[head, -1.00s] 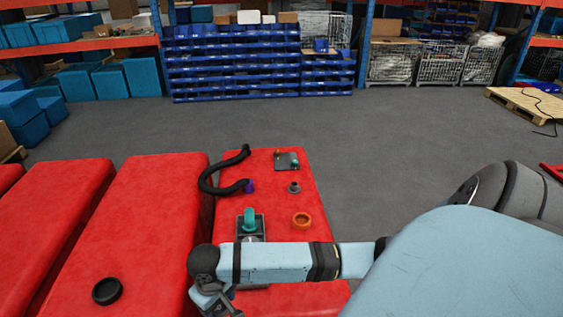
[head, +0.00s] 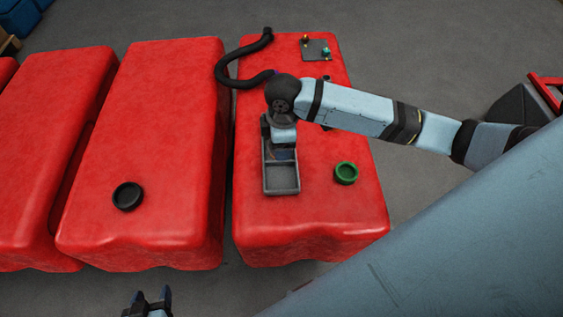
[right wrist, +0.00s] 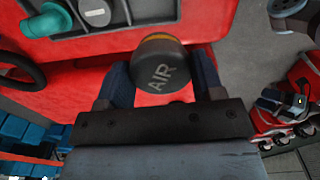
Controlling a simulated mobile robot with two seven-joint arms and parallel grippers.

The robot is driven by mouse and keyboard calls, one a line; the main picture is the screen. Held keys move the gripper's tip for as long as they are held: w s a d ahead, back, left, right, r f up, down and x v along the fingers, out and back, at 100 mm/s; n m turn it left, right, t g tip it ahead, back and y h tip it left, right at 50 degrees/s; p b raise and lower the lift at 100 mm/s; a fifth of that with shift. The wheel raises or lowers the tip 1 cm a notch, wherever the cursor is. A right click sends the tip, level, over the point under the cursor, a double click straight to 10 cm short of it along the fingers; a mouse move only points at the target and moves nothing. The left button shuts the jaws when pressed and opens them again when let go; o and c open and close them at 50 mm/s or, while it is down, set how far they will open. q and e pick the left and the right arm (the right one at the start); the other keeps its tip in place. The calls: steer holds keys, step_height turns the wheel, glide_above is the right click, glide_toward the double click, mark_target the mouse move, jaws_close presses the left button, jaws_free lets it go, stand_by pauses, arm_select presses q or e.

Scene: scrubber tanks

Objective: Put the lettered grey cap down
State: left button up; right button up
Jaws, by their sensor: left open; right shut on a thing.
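The grey cap lettered AIR (right wrist: 163,76) is between the fingers of my right gripper (right wrist: 160,66) in the right wrist view, its lettered face toward the camera. My right gripper is shut on it. In the head view my right arm reaches in from the right over the red tank, and the cap cannot be made out there. My left gripper (head: 148,298) is open and empty at the bottom edge of the head view, short of the tanks.
A grey tray (head: 282,190) sits on the tank below my right wrist. A black hose (head: 225,72) and a small plate (head: 315,50) are at the far end. A black ring (head: 127,196) lies on the neighbouring tank (head: 165,130).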

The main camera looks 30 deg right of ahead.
steer(key=shift+w+r+n+b, duration=0.1)
steer(key=shift+w+n+b, duration=0.15)
steer(key=shift+n, duration=0.95)
steer(key=n, duration=0.1)
steer(key=n+b, duration=0.1)
steer(key=n, duration=0.2)
steer(key=shift+w+r, duration=0.25)
steer(key=shift+r, duration=0.05)
steer(key=n, duration=0.2)
steer(key=n+b, duration=0.1)
steer(key=n, duration=0.1)
steer(key=r+n+b, duration=0.1)
steer(key=n, duration=0.1)
steer(key=shift+w, duration=0.25)
steer(key=n, duration=0.2)
steer(key=n+b, duration=0.1)
steer(key=n, duration=0.1)
steer(key=n+b, duration=0.1)
steer(key=n, duration=0.1)
steer(key=shift+w+d+r, duration=0.2)
steer(key=shift+r, duration=0.15)
steer(key=n, duration=0.2)
steer(key=n+b, duration=0.2)
steer(key=n, duration=0.1)
steer(key=shift+d+r+n, duration=0.25)
steer(key=shift+r+n, duration=0.05)
steer(key=shift+r, duration=0.1)
step_height(320, 180, down, 20)
steer(key=shift+r+b, duration=0.1)
steer(key=shift+b, duration=0.55)
